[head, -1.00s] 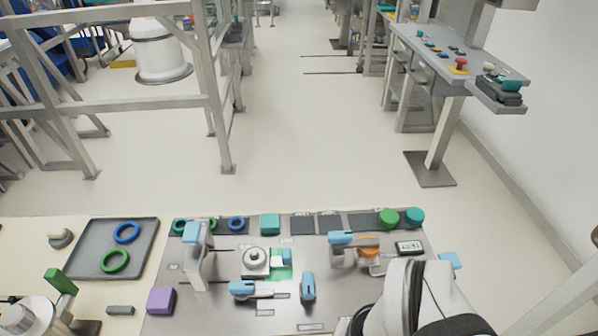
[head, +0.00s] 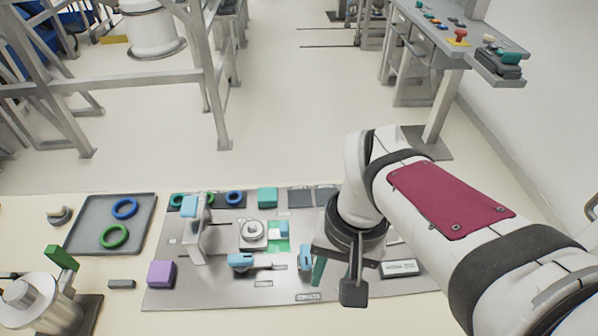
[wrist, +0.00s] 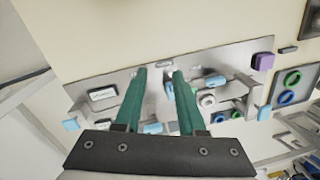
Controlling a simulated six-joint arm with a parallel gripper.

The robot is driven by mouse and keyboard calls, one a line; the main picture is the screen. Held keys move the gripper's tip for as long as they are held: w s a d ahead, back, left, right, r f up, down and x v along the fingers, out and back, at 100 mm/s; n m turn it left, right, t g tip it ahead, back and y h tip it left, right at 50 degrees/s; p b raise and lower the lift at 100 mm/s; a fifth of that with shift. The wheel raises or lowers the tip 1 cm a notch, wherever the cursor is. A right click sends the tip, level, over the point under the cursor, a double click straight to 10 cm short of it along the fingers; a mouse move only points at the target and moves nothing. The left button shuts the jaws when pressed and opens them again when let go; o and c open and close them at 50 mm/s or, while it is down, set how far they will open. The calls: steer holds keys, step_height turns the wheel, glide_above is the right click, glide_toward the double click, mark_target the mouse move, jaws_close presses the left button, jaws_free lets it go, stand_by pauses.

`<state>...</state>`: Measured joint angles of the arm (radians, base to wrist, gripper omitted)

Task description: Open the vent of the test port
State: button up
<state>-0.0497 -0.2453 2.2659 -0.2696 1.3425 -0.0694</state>
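A metal panel (head: 215,285) carries several blue-handled fittings; I cannot tell which one is the test port's vent. A round white port (head: 253,233) sits by a green patch, and shows in the wrist view (wrist: 207,100). A blue handle (head: 241,261) on a horizontal lever lies in front of it. Another blue handle (head: 305,258) stands right of that, just left of my gripper (head: 318,271). In the wrist view my gripper (wrist: 160,72) is open, its green fingers apart and empty, with that second handle (wrist: 168,91) near the right finger. My arm hides the panel's right fittings in the head view.
A tall bracket with a blue top (head: 189,207) rises at the panel's left. A small display (head: 398,268) is right of my gripper.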

mark_target(306, 253)
steer(key=shift+o, duration=1.2)
steer(key=w+a+f+n, duration=0.1)
steer(key=w, duration=0.6)
steer(key=w+a+f+n+h, duration=0.1)
steer(key=w+f+n, duration=0.1)
steer(key=w, duration=0.6)
steer(key=shift+w+f+n, duration=0.15)
steer(key=shift+n, duration=0.15)
step_height(306, 253, down, 15)
steer(key=shift+a+f, duration=0.1)
steer(key=shift+f, duration=0.1)
jaws_close()
